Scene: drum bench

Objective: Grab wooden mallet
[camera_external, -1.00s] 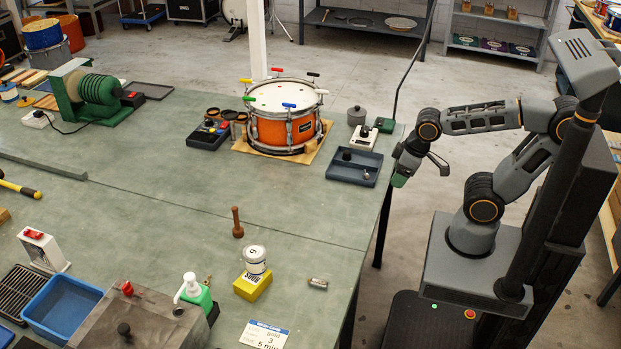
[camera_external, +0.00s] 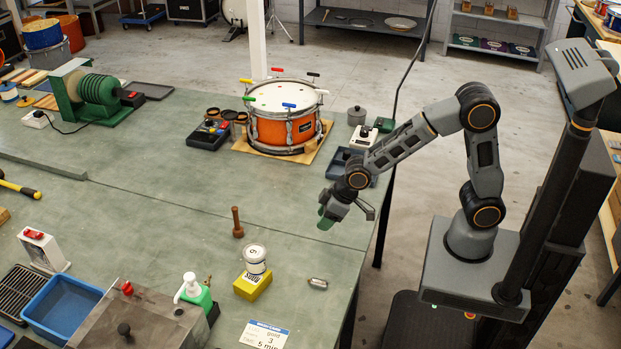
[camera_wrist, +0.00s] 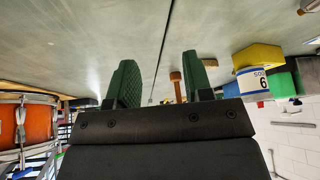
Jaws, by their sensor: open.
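The wooden mallet (camera_external: 237,222) is small and brown and stands upright on the green bench, left of my gripper. My gripper (camera_external: 333,216) is over the bench's right part, apart from the mallet. In the wrist view its two green fingers (camera_wrist: 158,85) are spread with nothing held. The mallet also shows in the wrist view (camera_wrist: 176,85), beyond the fingers and between them, nearer the right one.
A white tin on a yellow block (camera_external: 253,283) stands in front of the mallet. A small metal cylinder (camera_external: 318,284) lies to the right. The orange drum (camera_external: 285,128) is behind, on a wooden board. The bench around the mallet (camera_external: 180,205) is clear.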

